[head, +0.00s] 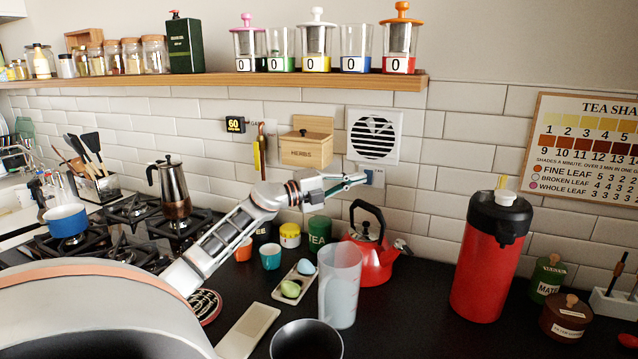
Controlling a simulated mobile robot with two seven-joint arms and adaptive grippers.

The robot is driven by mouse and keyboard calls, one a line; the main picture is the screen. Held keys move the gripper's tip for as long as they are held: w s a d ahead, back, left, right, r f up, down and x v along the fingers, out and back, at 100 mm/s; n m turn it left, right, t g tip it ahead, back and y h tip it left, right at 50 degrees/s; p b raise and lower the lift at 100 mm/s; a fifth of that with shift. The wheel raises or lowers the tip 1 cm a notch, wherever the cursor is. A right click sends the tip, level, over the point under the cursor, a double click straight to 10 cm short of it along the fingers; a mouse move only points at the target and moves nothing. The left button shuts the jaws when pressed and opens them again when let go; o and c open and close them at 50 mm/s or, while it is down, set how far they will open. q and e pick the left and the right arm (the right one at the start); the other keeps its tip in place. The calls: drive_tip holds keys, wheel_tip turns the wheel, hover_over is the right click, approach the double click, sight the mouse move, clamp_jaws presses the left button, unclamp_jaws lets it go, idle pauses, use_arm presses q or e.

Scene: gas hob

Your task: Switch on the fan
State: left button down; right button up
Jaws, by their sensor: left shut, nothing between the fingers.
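The fan (373,136) is a white square wall vent with a round dark slatted grille. My left gripper (357,179) reaches in from the left. Its fingers are closed and empty, and their tips are right at the left side of the switch. I cannot tell whether they touch it. The fingers hide part of the switch, and its position is not clear. My right gripper is not in view.
A wooden herbs box (308,148) hangs left of the fan. A tall red flask (485,258) stands right. A wooden shelf (215,79) runs above.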

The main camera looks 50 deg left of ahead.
use_arm(q)
drive_tip(key=r+p+v, duration=0.1)
drive_tip(key=v, duration=0.9)
drive_tip(key=shift+s+r, duration=0.2)
drive_tip(key=shift+r, duration=0.15)
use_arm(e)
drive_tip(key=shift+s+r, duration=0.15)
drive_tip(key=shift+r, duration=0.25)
use_arm(q)
drive_tip(key=shift+d, duration=0.1)
